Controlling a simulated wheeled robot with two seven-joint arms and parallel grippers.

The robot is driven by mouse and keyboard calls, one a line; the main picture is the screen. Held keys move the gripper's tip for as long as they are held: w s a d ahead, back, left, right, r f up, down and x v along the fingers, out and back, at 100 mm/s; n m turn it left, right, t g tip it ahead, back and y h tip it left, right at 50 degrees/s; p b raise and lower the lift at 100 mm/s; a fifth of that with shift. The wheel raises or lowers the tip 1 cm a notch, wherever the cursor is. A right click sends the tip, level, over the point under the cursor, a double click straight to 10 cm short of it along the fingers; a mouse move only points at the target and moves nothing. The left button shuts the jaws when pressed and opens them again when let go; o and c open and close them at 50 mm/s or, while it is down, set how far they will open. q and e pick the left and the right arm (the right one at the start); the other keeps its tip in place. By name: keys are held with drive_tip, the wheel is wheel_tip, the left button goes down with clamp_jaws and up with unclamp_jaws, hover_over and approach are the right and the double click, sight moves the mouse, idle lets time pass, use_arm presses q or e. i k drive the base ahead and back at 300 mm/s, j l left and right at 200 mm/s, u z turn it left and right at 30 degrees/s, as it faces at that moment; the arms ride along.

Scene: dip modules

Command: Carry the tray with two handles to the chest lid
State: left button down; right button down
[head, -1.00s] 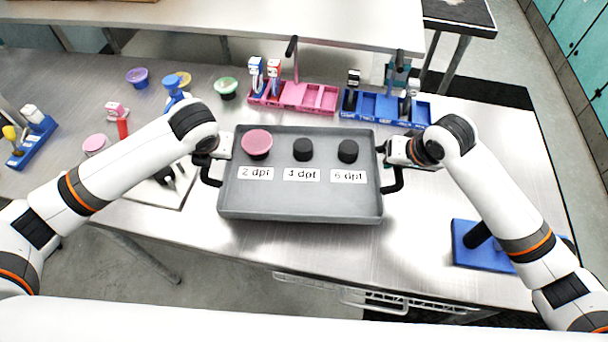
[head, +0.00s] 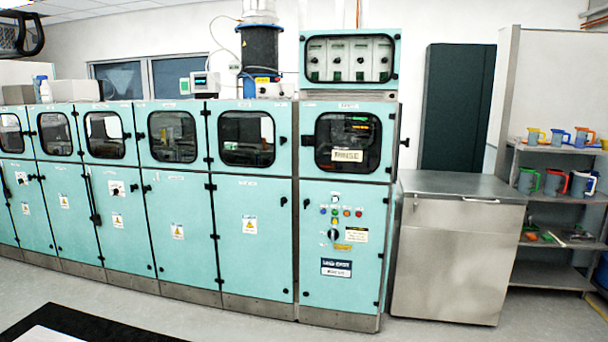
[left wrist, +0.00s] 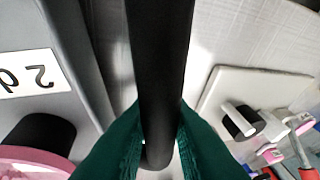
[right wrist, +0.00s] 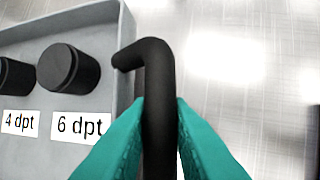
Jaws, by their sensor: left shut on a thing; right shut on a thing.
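The grey tray shows in part in the right wrist view (right wrist: 100,22) and in the left wrist view (left wrist: 85,75). My left gripper (left wrist: 158,140) is shut on one black tray handle (left wrist: 160,60). My right gripper (right wrist: 158,125) is shut on the other black handle (right wrist: 150,60). Black knobs (right wrist: 68,68) and the labels "4 dpt" and "6 dpt" show on the tray. A pink disc (left wrist: 30,165) shows at its left part. In the head view a steel chest with a flat grey lid (head: 460,185) stands right of the teal cabinets. The head view shows neither gripper.
Teal cabinets (head: 180,225) line the wall left of the chest. A shelf rack with coloured jugs (head: 555,180) stands right of it. Open floor (head: 250,325) lies in front. A pale board (left wrist: 240,90) with small items lies beside the tray in the left wrist view.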

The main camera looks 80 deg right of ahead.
sight(458, 185)
drive_tip(key=k+z, duration=0.25)
drive_tip(key=k, duration=0.2)
drive_tip(key=k+l+z, duration=0.25)
drive_tip(key=k, duration=0.15)
drive_tip(key=z, duration=3)
drive_tip(key=i+z, duration=0.25)
drive_tip(key=z, duration=0.25)
drive_tip(key=i+j+z, duration=0.15)
drive_tip(key=z, duration=0.3)
drive_tip(key=i+j, duration=0.3)
drive_tip(key=i, duration=0.15)
drive_tip(key=i+j, duration=0.25)
drive_tip(key=i, duration=0.2)
drive_tip(key=i+j, duration=0.3)
drive_tip(key=i, duration=1.8)
drive_tip(key=i+u, duration=0.35)
drive_tip(key=i+l+u, duration=0.25)
drive_tip(key=i+u, duration=0.3)
drive_tip(key=u, duration=0.75)
